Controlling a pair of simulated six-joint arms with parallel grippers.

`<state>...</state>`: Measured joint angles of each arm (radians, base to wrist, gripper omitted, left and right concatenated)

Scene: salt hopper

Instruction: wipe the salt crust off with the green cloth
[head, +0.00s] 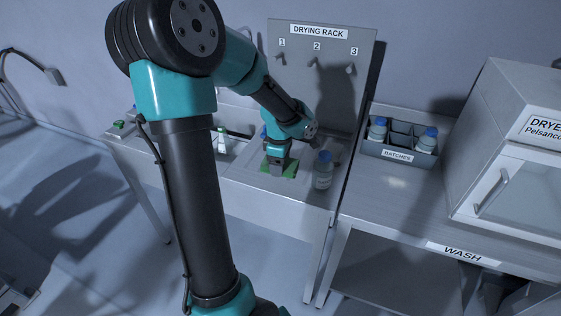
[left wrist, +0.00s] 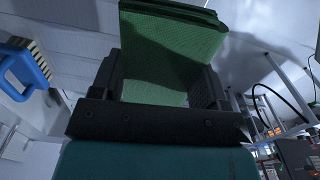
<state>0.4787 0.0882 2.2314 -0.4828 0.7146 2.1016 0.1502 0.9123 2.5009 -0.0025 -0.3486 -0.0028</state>
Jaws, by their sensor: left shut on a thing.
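My left gripper (head: 277,167) is over the left bench, below the drying rack. It is shut on the green cloth (head: 290,169), which shows at both sides of the fingers. In the left wrist view the green cloth (left wrist: 170,50) is folded and held between the two dark fingers of the left gripper (left wrist: 160,82). I cannot make out the salt crust; the gripper and cloth may cover it. My right gripper is not in view.
A blue-capped bottle (head: 323,170) stands just right of the gripper. A grey batches crate (head: 398,154) with blue-capped bottles and a dryer (head: 520,140) stand on the right bench. The drying rack (head: 318,75) stands behind. A blue-handled brush (left wrist: 25,70) shows in the left wrist view.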

